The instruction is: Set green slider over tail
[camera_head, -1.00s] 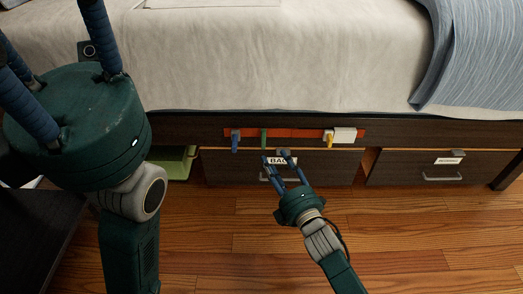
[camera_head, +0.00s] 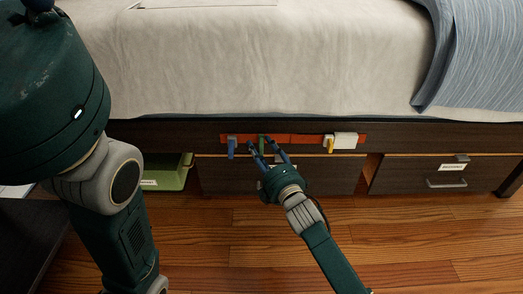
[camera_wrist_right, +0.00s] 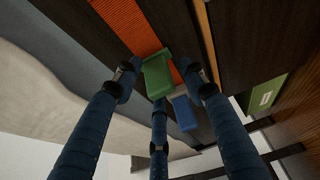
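The green slider (camera_head: 262,141) sits on the orange-red rail (camera_head: 298,138) along the bed frame, between the blue slider (camera_head: 231,147) and the yellow slider (camera_head: 329,144). My right gripper (camera_head: 261,146) is open, its fingers on either side of the green slider. In the right wrist view the green slider (camera_wrist_right: 157,76) shows between the spread fingers, apparently not clamped; contact is unclear. The blue slider (camera_wrist_right: 184,113) is just beyond it. My left gripper (camera_head: 38,5) is at the upper left, its fingers mostly cut off. I cannot make out a tail mark.
A white block or card (camera_head: 345,140) is at the rail's right end. Dark drawers (camera_head: 335,175) lie below the rail, one with a handle (camera_head: 446,183). A green bin (camera_head: 168,175) stands to the left. The bed (camera_head: 270,60) is above; wooden floor (camera_head: 430,230) is clear in front.

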